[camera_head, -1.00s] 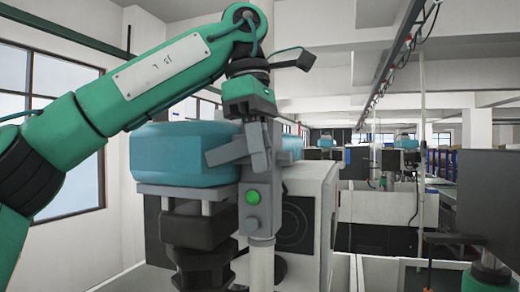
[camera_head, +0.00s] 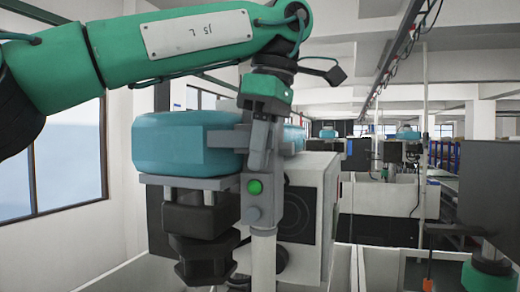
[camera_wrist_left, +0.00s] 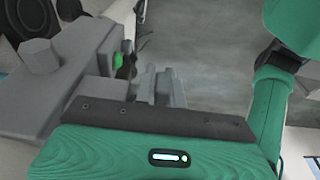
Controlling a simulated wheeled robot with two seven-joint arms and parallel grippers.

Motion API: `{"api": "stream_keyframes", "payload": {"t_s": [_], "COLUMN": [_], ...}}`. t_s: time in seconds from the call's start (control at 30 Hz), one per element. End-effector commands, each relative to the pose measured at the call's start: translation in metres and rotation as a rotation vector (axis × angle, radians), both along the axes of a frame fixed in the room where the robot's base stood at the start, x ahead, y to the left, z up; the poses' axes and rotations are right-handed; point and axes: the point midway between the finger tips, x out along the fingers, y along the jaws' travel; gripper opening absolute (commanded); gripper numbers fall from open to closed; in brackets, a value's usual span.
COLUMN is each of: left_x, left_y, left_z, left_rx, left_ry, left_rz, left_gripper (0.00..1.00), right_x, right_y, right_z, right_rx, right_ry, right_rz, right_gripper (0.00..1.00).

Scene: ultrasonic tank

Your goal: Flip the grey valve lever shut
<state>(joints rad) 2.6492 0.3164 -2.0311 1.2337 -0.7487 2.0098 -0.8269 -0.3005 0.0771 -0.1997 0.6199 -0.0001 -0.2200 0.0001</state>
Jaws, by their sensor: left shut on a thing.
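My left gripper (camera_head: 262,148) reaches down from the green arm to the top of a pale upright pipe, beside the large blue rounded block. It is shut on the grey valve lever (camera_head: 254,158), which is largely hidden by the fingers and stands close to upright. Below it, a grey valve body (camera_head: 252,213) carries a round green button (camera_head: 255,187). In the left wrist view the gripper's grey fingers (camera_wrist_left: 158,84) are close together, and the green button (camera_wrist_left: 118,61) shows just beyond them. My right gripper is not in view.
The blue block (camera_head: 185,145) sits on a grey plate above dark stacked parts (camera_head: 200,222), left of the valve. A white cabinet (camera_head: 322,190) stands behind the pipe. A dark box (camera_head: 487,190) hangs at the right. More machines stand far back.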

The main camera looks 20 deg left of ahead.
Motion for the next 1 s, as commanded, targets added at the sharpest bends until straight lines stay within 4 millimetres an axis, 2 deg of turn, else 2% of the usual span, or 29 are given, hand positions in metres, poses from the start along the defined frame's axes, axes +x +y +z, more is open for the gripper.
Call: {"api": "stream_keyframes", "payload": {"t_s": [0.27,0.3,0.33,1.0], "left_x": [-0.0001,-0.0001,-0.0001,0.0006], "left_y": [-0.0002,-0.0002,-0.0002,-0.0006], "left_z": [0.0005,0.0004,0.0004,0.0003], "left_rx": [0.001,0.001,0.001,-0.038], "left_ry": [-0.001,-0.001,-0.001,0.003], "left_rz": [0.0,0.0,0.0,-0.001], "left_gripper": [0.0,0.17,0.2,0.2], "right_x": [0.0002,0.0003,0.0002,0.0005], "right_y": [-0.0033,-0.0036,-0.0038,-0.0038], "right_z": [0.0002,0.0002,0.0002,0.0], "right_rx": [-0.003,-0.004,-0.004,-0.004], "right_ry": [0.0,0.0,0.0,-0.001], "right_rz": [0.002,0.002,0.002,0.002], "right_gripper": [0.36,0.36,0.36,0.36]}}
